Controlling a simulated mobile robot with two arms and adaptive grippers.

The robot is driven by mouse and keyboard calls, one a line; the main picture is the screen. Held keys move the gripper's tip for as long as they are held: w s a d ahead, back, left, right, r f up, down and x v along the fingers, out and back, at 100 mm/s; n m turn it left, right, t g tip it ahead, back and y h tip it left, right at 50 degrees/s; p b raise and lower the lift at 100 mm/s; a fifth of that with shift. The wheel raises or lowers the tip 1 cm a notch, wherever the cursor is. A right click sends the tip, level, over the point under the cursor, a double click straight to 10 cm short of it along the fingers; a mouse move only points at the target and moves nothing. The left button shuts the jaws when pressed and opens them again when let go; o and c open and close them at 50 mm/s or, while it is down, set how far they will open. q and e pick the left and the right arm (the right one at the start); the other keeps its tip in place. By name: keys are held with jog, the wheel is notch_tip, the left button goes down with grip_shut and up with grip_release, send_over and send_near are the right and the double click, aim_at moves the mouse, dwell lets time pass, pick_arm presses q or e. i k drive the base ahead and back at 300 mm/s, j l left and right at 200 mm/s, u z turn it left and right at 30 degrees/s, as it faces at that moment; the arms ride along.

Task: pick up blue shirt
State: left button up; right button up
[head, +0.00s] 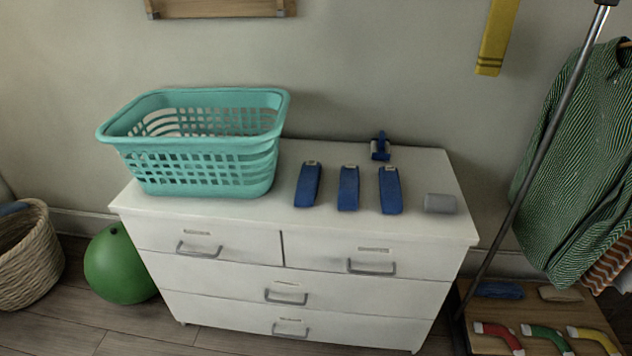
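No item shows clearly as a blue shirt. Three narrow blue items lie side by side on the white dresser top: a left one (308,185), a middle one (348,188) and a right one (390,190). I cannot tell what they are. A flat dark blue item (498,290) lies on the wooden base of the clothes rack. A green striped shirt (575,165) hangs at the right. Neither of my grippers is in view.
A teal laundry basket (200,150) stands on the dresser (240,215), beside a blue roller tool (380,146) and a grey cylinder (440,204). A green ball (118,266) and the wicker basket (28,262) are on the left floor. The rack's pole (535,160) slants at right.

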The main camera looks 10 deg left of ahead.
aim_at(307, 187)
jog(key=i+l+u, duration=0.15)
jog(key=i+l, duration=0.4)
jog(key=i+l+u, duration=0.1)
jog(key=i+l, duration=0.35)
jog(key=l, duration=0.15)
